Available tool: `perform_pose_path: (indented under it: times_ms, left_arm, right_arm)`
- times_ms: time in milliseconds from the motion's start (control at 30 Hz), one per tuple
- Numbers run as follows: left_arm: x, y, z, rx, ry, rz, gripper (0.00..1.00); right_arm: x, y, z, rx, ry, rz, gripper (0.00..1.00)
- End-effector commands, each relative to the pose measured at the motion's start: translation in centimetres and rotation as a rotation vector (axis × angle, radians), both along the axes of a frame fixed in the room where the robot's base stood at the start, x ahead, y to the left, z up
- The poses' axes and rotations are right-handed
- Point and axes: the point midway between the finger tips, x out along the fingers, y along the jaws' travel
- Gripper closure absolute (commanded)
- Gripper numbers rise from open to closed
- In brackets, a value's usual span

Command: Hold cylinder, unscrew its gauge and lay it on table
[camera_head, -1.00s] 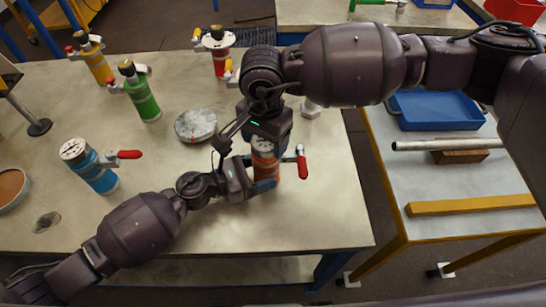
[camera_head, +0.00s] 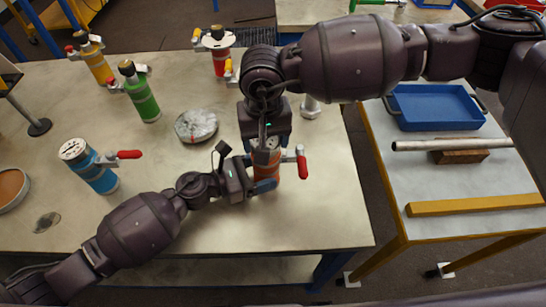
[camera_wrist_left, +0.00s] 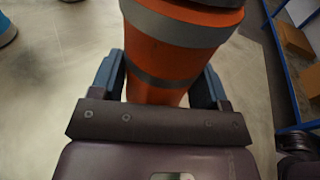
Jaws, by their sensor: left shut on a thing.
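The orange cylinder (camera_head: 268,168) stands upright near the table's front right, with a red-handled lever (camera_head: 301,162) on its right. In the left wrist view the orange body (camera_wrist_left: 165,55) with grey bands sits between my blue fingers. My left gripper (camera_head: 262,178) is shut around its lower part. The pale gauge (camera_head: 265,144) on top is partly hidden by my right gripper (camera_head: 266,138), which reaches down over it from above. Whether those jaws grip the gauge cannot be told.
A round metal dish (camera_head: 196,125) lies behind and left on the table (camera_head: 210,225). Blue (camera_head: 88,168), green (camera_head: 140,95), yellow (camera_head: 93,60) and red (camera_head: 218,55) cylinders stand farther left and back. Clear tabletop lies front left. A side table holds a blue tray (camera_head: 435,108).

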Motion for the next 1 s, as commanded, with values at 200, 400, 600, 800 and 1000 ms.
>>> perform_pose_path:
  times_ms: [200, 400, 600, 800, 1000]
  left_arm:
    - [0.02, -0.01, 0.03, 0.0, 0.0, 0.0, 0.5]
    - [0.02, -0.01, 0.03, 0.0, 0.0, 0.0, 0.5]
    - [0.02, -0.01, 0.03, 0.0, 0.0, 0.0, 0.5]
    - [0.02, -0.01, 0.03, 0.0, 0.0, 0.0, 0.5]
    - [0.03, -0.01, 0.03, 0.0, 0.0, 0.0, 0.5]
  right_arm:
    - [-0.02, 0.01, 0.04, 0.0, 0.0, 0.22, 0.63]
    - [-0.01, 0.03, 0.07, 0.0, -0.001, 0.406, 0.63]
    - [-0.03, 0.04, 0.07, 0.001, -0.001, 0.467, 0.63]
    - [-0.03, 0.04, 0.07, 0.001, 0.0, 0.466, 0.63]
    - [-0.03, 0.04, 0.08, 0.001, 0.0, 0.585, 0.63]
